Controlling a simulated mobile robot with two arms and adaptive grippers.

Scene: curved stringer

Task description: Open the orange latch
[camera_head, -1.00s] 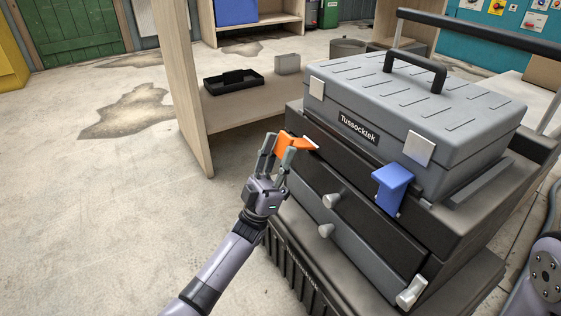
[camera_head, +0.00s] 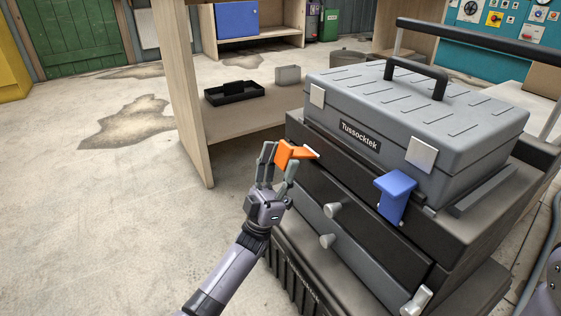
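The orange latch (camera_head: 296,152) is on the front left of the black toolbox drawer unit (camera_head: 375,205). Its outer part sticks out to the left from the black front. My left gripper (camera_head: 278,168) is at the latch, with one finger on each side of its outer part. The fingertips are spread apart and overlap the latch in the view. I cannot tell whether they press on it. The near finger hides the latch's lower part. A blue latch (camera_head: 394,196) is on the same front, further right. My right gripper is out of view.
A grey case (camera_head: 420,115) with a black handle lies on top of the unit. Silver knobs (camera_head: 332,210) stick out below the orange latch. A wooden shelf (camera_head: 235,130) holding a black tray (camera_head: 235,93) is behind and left. The floor on the left is clear.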

